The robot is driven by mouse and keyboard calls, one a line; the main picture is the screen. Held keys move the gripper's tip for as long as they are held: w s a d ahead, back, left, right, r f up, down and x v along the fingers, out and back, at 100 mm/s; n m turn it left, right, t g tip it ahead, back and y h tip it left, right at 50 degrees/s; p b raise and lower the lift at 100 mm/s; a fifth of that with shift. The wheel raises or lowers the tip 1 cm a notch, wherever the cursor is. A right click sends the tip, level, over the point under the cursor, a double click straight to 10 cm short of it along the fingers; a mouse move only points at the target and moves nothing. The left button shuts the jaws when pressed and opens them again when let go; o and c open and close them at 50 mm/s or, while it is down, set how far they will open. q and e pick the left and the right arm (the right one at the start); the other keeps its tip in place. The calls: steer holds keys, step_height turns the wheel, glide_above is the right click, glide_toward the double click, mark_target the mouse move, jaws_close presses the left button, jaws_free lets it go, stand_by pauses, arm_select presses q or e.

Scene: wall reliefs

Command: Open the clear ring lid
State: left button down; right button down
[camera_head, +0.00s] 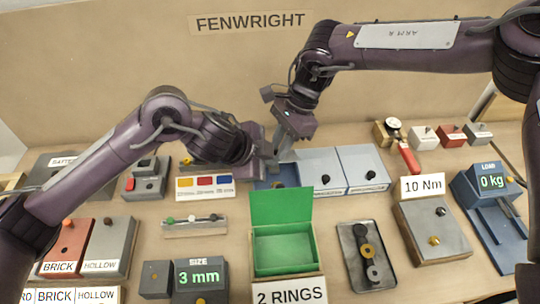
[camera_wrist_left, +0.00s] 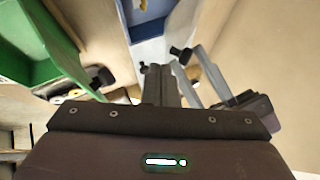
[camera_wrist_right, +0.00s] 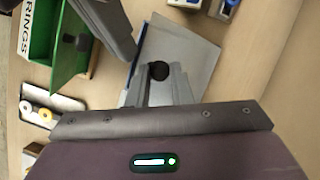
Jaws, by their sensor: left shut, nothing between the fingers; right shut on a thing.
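A row of shallow boxes stands behind the green box. The left one is blue (camera_head: 262,184), and my arms partly cover it. In the right wrist view a pale grey, see-through-looking panel (camera_wrist_right: 190,52) with a black knob (camera_wrist_right: 158,70) lies before my right gripper (camera_wrist_right: 160,82). That gripper is shut on the black knob, which also shows in the left wrist view (camera_wrist_left: 180,52). My left gripper (camera_wrist_left: 150,68) is shut and empty beside the right one, above the blue box. The panel's exact tilt is hard to tell.
Two grey-lidded boxes (camera_head: 322,180) with dark knobs adjoin on the right. The open green box (camera_head: 282,208) stands in front, near a tray (camera_head: 350,275) of rings. A colour-marked block (camera_head: 204,194) stands left. Both arms are crowded close together.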

arm_select(q)
steer(key=shift+w+d, duration=0.15)
steer(key=shift+w, duration=0.2)
arm_select(e)
steer(key=shift+w+d+f, duration=0.15)
steer(key=shift+w+f, duration=0.05)
steer(key=shift+f, duration=0.05)
